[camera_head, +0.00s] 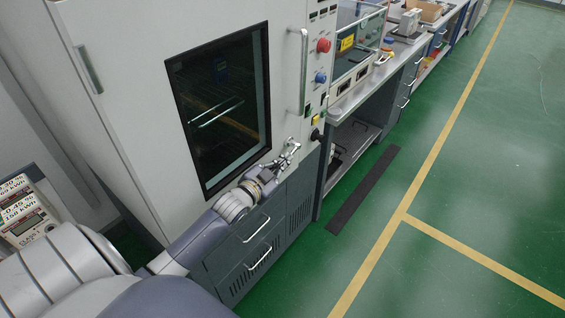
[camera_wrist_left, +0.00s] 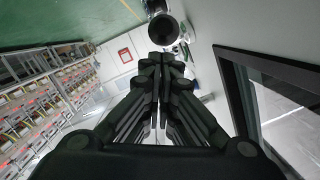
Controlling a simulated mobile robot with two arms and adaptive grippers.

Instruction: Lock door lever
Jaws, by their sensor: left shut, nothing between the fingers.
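A tall grey-white cabinet (camera_head: 130,60) has a door with a dark window (camera_head: 222,105) and a long vertical handle (camera_head: 303,70). A black knob-like lever (camera_head: 316,134) sticks out at the lower right of the door edge. It appears to be the dark round part (camera_wrist_left: 163,28) at the top of the left wrist view. My left gripper (camera_head: 294,146) is just left of this lever, in front of the cabinet. In the left wrist view its fingers (camera_wrist_left: 165,58) are shut and empty, pointing towards the lever. I cannot tell whether they touch it. My right gripper is not in view.
A red button (camera_head: 323,46), a blue knob (camera_head: 320,78) and a yellow part (camera_head: 316,119) sit on the panel beside the door. Drawers with metal handles (camera_head: 259,258) are below. A workbench (camera_head: 350,98) stands to the right. The green floor (camera_head: 450,150) is mostly clear.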

